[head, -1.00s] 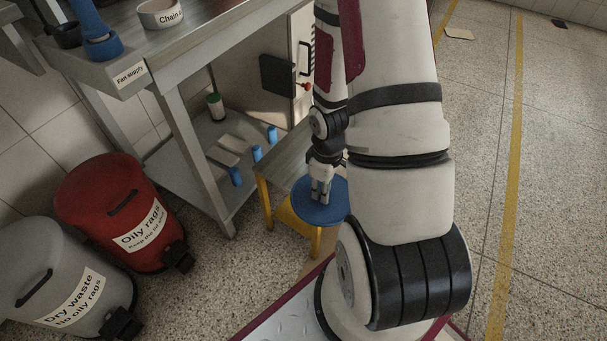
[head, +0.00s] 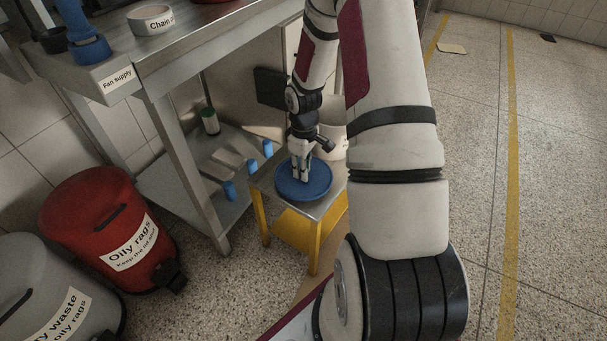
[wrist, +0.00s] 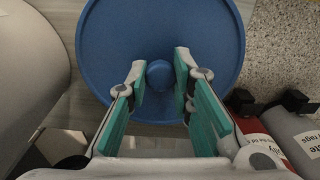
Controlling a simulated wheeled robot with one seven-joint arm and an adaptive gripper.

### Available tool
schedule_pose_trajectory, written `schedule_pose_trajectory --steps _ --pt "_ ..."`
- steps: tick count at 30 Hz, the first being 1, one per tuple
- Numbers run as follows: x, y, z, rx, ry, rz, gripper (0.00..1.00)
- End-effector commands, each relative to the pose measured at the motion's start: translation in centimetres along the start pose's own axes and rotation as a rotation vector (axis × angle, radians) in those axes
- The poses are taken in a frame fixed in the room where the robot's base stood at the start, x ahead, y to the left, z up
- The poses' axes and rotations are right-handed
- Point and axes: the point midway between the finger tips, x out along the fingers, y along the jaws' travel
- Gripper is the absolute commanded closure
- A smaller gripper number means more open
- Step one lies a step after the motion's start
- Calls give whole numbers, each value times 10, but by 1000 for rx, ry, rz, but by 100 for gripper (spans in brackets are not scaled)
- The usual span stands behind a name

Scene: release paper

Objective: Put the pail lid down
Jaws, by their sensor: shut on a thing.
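The pail lid (head: 303,182) is a round blue disc, lying level at the top of a small step stool (head: 320,212) with a grey top and yellow frame. I cannot tell whether it touches the stool top. My gripper (head: 302,178) points down at the lid's middle. In the wrist view the lid (wrist: 205,35) fills the upper middle, and my gripper (wrist: 160,80) has its green-padded fingers on either side of the lid's round knob (wrist: 159,74), shut on it. A white pail (head: 334,141) stands just behind the lid, partly hidden by my arm.
A steel workbench (head: 190,42) with a lower shelf stands left of the stool; blue cylinders (head: 267,148) sit on that shelf. A red oily rags bin (head: 90,215) and a grey dry waste bin (head: 40,270) stand at left. The floor at right is open.

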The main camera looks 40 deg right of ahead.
Motion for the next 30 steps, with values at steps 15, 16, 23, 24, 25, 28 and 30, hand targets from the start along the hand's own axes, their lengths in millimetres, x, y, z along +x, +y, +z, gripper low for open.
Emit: schedule_pose_trajectory --steps 15,16,23,24,25,28,30 --pt "19 0 0 0 1 1 100" --pt "18 0 0 0 1 1 72" --pt "18 0 0 0 1 1 59" --pt "18 0 0 0 1 1 59" --pt "18 0 0 0 1 1 59" --pt "16 0 0 0 1 1 59" --pt "12 0 0 1 2 2 59"
